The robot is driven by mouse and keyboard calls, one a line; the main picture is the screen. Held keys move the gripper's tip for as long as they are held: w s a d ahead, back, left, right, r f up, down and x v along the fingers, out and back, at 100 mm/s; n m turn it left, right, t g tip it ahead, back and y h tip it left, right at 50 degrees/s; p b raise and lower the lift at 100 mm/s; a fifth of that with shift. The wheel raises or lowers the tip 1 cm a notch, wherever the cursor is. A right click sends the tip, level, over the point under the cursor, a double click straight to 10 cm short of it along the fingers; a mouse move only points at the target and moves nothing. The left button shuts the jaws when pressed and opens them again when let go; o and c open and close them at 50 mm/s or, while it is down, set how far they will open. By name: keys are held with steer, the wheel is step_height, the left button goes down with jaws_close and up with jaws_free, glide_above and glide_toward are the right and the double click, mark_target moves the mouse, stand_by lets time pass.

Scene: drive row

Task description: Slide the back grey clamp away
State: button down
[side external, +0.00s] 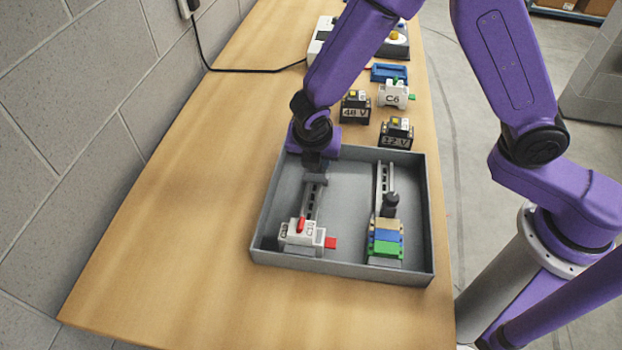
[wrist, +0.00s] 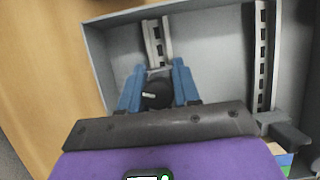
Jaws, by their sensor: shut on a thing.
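The grey clamp (side external: 316,180) sits on the left slotted rail (side external: 312,203) inside the grey tray, toward its far end. My gripper (side external: 315,165) is over it. In the wrist view my gripper's blue fingers (wrist: 158,92) stand either side of the clamp's black knob (wrist: 157,95), shut on it. Most of the clamp's body is hidden by the gripper. Nearer on the same rail is a white module (side external: 303,236) marked C10, with a red lever and a red piece at its right side.
The grey tray (side external: 257,213) has raised walls. Its right rail (side external: 384,178) carries a dark-knobbed clamp (side external: 390,206) and tan, blue (side external: 387,236) and green blocks. Beyond the tray stand a 12 V module (side external: 397,134), a 48 V module (side external: 355,107) and a C6 module (side external: 393,95).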

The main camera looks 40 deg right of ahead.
steer(key=shift+w+d, duration=1.05)
steer(key=c, duration=0.9)
jaws_free()
steer(key=v, duration=1.7)
steer(key=shift+s+a+r, duration=0.1)
steer(key=shift+r, duration=0.1)
